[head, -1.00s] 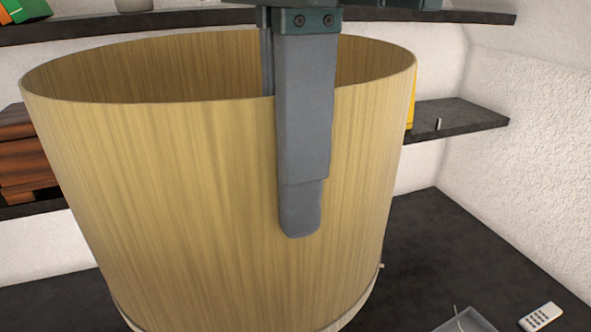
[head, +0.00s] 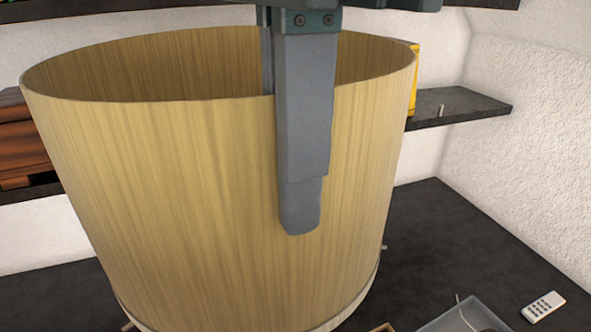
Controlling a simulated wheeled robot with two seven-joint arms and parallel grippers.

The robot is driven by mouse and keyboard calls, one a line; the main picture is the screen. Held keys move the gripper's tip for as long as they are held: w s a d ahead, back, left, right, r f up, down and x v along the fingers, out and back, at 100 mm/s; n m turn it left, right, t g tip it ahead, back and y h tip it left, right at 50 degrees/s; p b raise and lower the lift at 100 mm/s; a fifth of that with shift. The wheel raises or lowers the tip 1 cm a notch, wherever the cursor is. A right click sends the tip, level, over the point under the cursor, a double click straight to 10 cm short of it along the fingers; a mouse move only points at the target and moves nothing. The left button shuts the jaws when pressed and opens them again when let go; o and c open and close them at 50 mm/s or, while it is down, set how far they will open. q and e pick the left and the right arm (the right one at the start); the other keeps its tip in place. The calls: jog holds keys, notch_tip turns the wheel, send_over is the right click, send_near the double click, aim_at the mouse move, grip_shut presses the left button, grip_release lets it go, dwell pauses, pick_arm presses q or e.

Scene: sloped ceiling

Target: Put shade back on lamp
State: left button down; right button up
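The lampshade (head: 190,200) is a large tan, wood-grained open cylinder that fills the left and middle of the head view. It tapers slightly towards its pale bottom rim and looks a little tilted. My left gripper (head: 296,205) comes from above and is shut on the shade's near wall, with one grey finger outside and the other partly seen inside the rim. I cannot make out the lamp; the shade hides much of the surface behind and below it. My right gripper is not in view.
A dark tabletop (head: 450,245) has free room right of the shade. On it are a white remote (head: 543,306), a grey tray (head: 488,312) and a wooden edge (head: 382,328). Behind are dark shelves (head: 465,108), a yellow item (head: 413,85) and brown wooden boxes (head: 20,145).

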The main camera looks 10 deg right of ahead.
pick_arm(q)
jog(key=c, duration=1.9)
grip_release()
jog(key=shift+r, duration=0.1)
notch_tip(320, 180, up, 9)
jog(key=shift+r+b, duration=0.15)
jog(key=shift+b, duration=0.25)
notch_tip(320, 180, up, 8)
jog(key=p, duration=0.2)
jog(key=shift+p, duration=0.35)
